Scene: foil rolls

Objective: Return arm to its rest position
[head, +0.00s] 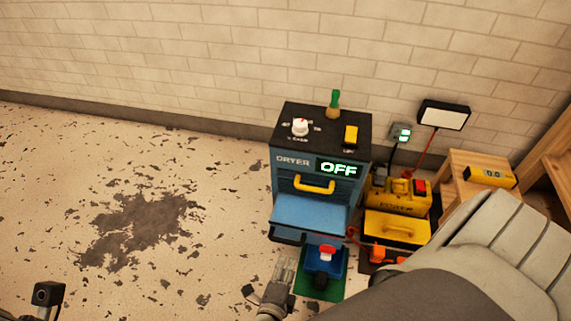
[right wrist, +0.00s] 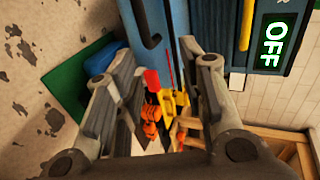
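My right gripper (head: 283,272) is low in the middle of the head view, in front of the dryer (head: 291,182) and just left of a small blue box with a red switch (head: 326,254). In the right wrist view its two fingers (right wrist: 166,66) stand wide apart with nothing held between them. My right arm (head: 430,293) comes in from the lower right and hides part of the floor. At the lower left edge a small dark part of my left arm (head: 48,293) shows. The left fingers are out of the picture.
The dryer reads OFF and has a yellow handle (head: 314,186) and an open light blue tray or drawer (head: 309,214). The floor at left is clear.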

